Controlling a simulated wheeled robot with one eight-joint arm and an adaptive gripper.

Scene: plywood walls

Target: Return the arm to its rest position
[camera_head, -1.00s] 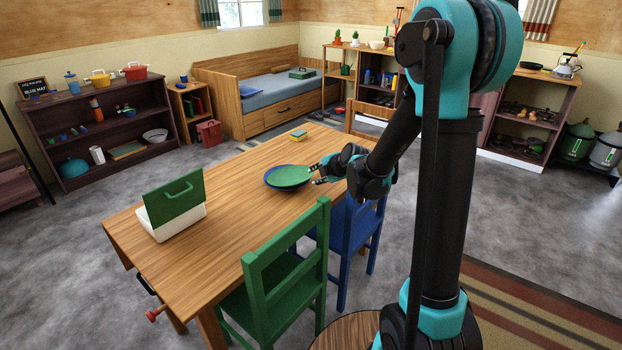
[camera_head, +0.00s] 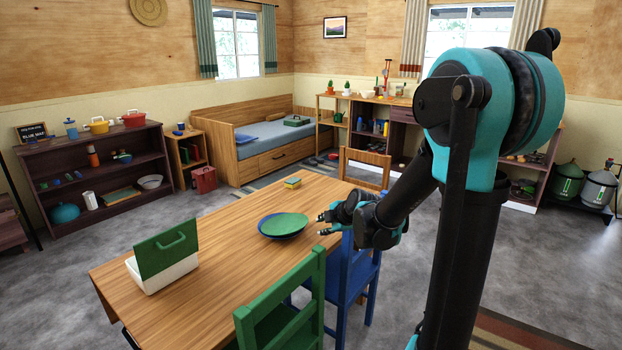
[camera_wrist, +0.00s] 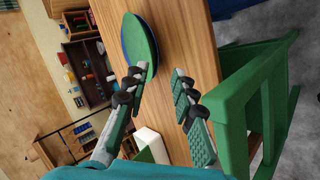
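My gripper (camera_head: 325,224) is open and empty, at the right side of the plates near the table's edge. In the wrist view my gripper (camera_wrist: 157,82) shows its two fingers spread apart with nothing between them. A green plate (camera_head: 286,223) lies on a blue plate (camera_head: 267,235) on the wooden table. The green plate also shows beyond the fingers in the wrist view (camera_wrist: 138,35). My arm reaches out over the table's right side, bent at the elbow.
The table (camera_head: 225,270) also holds a white box with a raised green lid (camera_head: 166,258) and a small yellow-green sponge-like block (camera_head: 292,183).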

